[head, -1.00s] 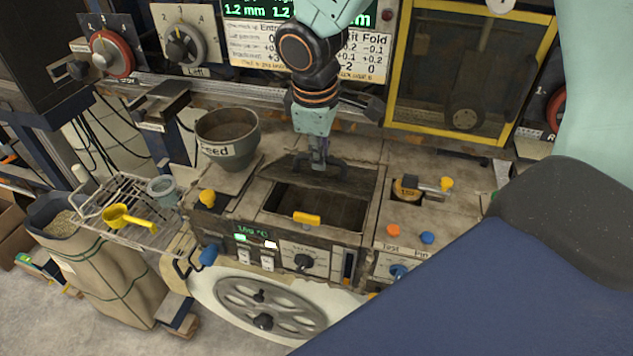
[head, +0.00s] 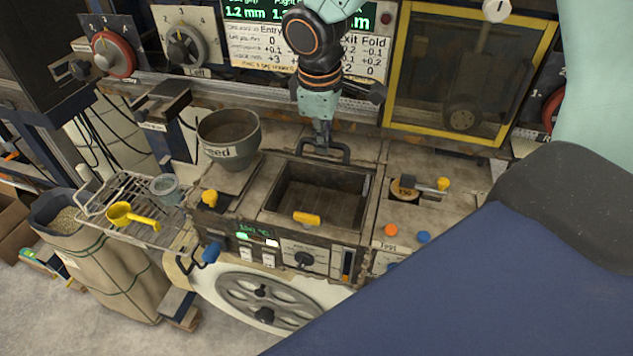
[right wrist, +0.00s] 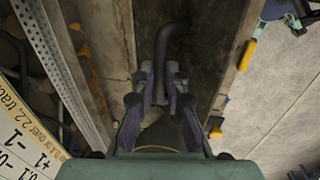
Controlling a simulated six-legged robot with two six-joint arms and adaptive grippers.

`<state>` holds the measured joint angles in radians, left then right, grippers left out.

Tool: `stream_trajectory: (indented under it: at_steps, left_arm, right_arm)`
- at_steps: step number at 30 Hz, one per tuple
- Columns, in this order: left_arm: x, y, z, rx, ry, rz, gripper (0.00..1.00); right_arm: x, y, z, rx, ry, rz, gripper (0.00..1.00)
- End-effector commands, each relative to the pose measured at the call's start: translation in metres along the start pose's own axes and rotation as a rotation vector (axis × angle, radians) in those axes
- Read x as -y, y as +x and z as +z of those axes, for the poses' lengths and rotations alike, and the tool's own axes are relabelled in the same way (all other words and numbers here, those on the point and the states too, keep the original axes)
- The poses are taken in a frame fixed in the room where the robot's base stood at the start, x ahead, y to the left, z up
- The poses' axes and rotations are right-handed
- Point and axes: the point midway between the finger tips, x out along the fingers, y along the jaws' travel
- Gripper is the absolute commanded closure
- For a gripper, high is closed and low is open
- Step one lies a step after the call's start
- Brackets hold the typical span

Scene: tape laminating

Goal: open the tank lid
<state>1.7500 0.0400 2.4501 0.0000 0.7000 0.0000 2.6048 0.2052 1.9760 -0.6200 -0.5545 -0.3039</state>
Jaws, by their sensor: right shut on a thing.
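The tank (head: 345,180) stands in the middle of the bench in the head view. Its rectangular opening is exposed and I see its brown inside. The tank lid is swung back behind the opening and looks nearly edge-on there, so its face is mostly hidden. Its dark bar handle (head: 340,150) shows at the tank's rear edge, and also in the right wrist view (right wrist: 174,32). My left gripper is not in view.
A feed hopper (head: 229,135) stands left of the tank. A yellow-framed guard (head: 390,75) is behind right. A yellow tab (head: 307,218) sits on the tank's front rim.

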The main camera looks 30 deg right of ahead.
Motion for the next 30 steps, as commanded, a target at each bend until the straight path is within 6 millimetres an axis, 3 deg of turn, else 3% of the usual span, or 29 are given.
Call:
stream_trajectory:
  at_steps: [8,21,29,30]
  left_arm:
    - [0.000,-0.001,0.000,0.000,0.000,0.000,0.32]
    - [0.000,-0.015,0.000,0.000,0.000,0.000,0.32]
    - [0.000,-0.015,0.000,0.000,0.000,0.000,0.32]
    - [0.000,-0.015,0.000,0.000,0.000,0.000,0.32]
  right_arm:
    - [-0.002,0.000,0.000,0.001,-0.003,-0.001,1.00]
    - [-0.026,-0.007,0.000,0.000,-0.003,0.000,1.00]
    - [-0.028,-0.007,0.000,0.002,-0.004,0.001,1.00]
    - [-0.028,-0.007,0.000,0.001,-0.004,0.001,0.85]
